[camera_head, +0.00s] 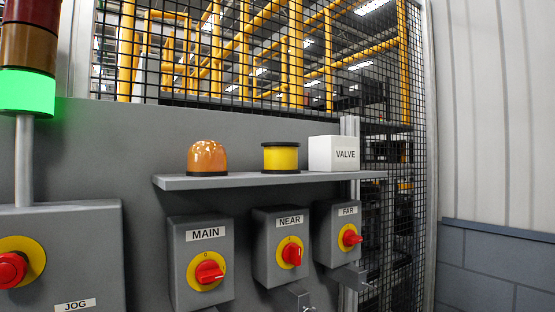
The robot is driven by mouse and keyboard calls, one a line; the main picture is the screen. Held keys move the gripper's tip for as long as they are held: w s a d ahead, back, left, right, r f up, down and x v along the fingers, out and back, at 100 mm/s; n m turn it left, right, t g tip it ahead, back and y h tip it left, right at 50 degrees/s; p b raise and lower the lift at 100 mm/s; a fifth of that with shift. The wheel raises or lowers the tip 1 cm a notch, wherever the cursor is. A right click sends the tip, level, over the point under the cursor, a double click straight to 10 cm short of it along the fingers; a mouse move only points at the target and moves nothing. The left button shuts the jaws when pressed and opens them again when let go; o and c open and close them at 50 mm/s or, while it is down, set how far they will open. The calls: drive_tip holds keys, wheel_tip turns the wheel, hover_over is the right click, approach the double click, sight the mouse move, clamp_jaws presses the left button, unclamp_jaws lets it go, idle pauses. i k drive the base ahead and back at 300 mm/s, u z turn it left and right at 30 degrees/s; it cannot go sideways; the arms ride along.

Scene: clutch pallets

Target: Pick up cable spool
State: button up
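The cable spool (280,157) is a short yellow cylinder with black rims at top and bottom. It stands upright near the middle of a narrow grey shelf (220,182) on the grey panel. An orange dome beacon (207,156) stands apart to its left. A white box (333,154) marked VALVE stands close to its right. My gripper is not in view.
Switch boxes marked MAIN (201,262), NEAR (281,247) and FAR (340,235), with red knobs, hang below the shelf. A JOG box (60,258) and a stack light (28,92) glowing green stand left. Black mesh fencing (250,60) rises behind.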

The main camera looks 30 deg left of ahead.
sight(280, 158)
drive_tip(key=u, duration=0.45)
drive_tip(key=i, duration=0.6)
drive_tip(key=u, duration=0.55)
